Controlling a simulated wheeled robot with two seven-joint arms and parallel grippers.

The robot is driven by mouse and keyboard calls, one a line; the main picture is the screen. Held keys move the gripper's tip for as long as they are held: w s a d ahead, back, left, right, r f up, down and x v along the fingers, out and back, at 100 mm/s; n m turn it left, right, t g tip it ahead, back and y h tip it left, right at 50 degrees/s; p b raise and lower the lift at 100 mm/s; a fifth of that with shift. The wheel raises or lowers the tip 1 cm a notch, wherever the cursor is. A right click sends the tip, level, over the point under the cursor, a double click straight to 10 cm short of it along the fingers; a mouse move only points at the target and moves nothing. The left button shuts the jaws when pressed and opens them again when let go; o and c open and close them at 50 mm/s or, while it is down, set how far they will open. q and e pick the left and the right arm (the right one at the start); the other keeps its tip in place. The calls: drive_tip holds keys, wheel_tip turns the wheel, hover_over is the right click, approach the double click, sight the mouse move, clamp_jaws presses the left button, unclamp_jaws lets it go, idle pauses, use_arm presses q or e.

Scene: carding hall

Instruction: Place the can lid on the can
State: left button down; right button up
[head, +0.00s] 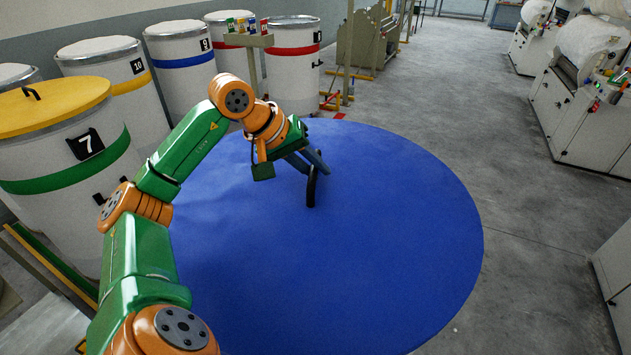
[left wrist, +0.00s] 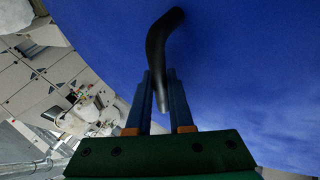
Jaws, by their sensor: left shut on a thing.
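The can lid is a large round blue disc (head: 400,240) in the middle of the head view. It appears raised off the floor and also fills much of the left wrist view (left wrist: 250,80). A black curved handle (head: 311,190) stands on its face. My left gripper (head: 314,168) is shut on this handle, which runs between the fingers in the left wrist view (left wrist: 160,45). My right gripper is out of view.
A can marked 7 (head: 75,190) with a green band wears a yellow lid (head: 50,105) at the left. A row of small coloured items stands on a post (head: 248,40) before the back cans. Grey machines (head: 570,110) line the right. The floor aisle (head: 470,80) is clear.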

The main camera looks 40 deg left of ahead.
sight(317, 185)
use_arm(q)
drive_tip(key=f+b, duration=0.3)
drive_tip(key=shift+s+d+f, duration=0.1)
drive_tip(key=shift+s+f, duration=0.15)
drive_tip(key=shift+f, duration=0.05)
drive_tip(key=shift+r, duration=0.3)
drive_tip(key=shift+w+f, duration=0.1)
drive_tip(key=shift+w, duration=0.05)
drive_tip(key=shift+f, duration=0.15)
drive_tip(key=shift+f+b, duration=0.4)
drive_tip(key=shift+b, duration=0.15)
drive_tip(key=c, duration=0.8)
unclamp_jaws()
drive_tip(key=shift+r, duration=0.1)
